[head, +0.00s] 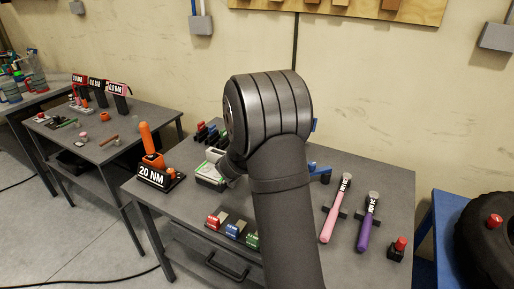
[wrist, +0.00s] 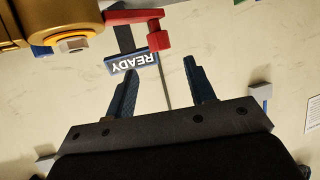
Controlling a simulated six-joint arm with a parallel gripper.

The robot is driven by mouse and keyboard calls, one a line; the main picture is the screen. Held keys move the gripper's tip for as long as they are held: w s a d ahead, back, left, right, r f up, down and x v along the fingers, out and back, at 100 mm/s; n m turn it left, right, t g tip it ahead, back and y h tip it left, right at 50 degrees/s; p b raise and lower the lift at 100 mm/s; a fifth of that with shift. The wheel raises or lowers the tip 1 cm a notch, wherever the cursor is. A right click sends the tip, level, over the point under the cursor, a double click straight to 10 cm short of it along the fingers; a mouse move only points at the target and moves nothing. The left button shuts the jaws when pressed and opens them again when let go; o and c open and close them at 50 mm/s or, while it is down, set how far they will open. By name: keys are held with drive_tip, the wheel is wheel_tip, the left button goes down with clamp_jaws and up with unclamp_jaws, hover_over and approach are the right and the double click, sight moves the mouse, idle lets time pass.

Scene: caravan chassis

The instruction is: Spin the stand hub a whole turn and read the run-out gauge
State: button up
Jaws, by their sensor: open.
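In the wrist view my gripper (wrist: 158,78) is open and empty, its two dark blue fingers apart, pointing up the picture. Past the fingertips, a sign reading READY (wrist: 132,61) appears upside down. A red arm with a block at its end (wrist: 159,38) reaches in beside the sign, apart from my fingers. A gold rounded body with a hex nut (wrist: 73,45), perhaps the stand hub, is at the top left, cut off by the frame. I cannot make out a gauge dial. In the head view my arm hides the middle of the bench and my gripper.
The grey bench (head: 147,192) holds an orange tool on a 20 NM base (head: 157,179), coloured blocks at its front, and pink (head: 329,222) and purple (head: 364,236) wrenches. A tyre (head: 490,240) is at the right. Another bench (head: 150,122) stands at the left.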

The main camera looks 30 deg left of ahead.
drive_tip(key=x, duration=0.8)
drive_tip(key=shift+w+a+f, duration=0.1)
drive_tip(key=shift+w+a, duration=0.05)
drive_tip(key=shift+w, duration=0.2)
clamp_jaws()
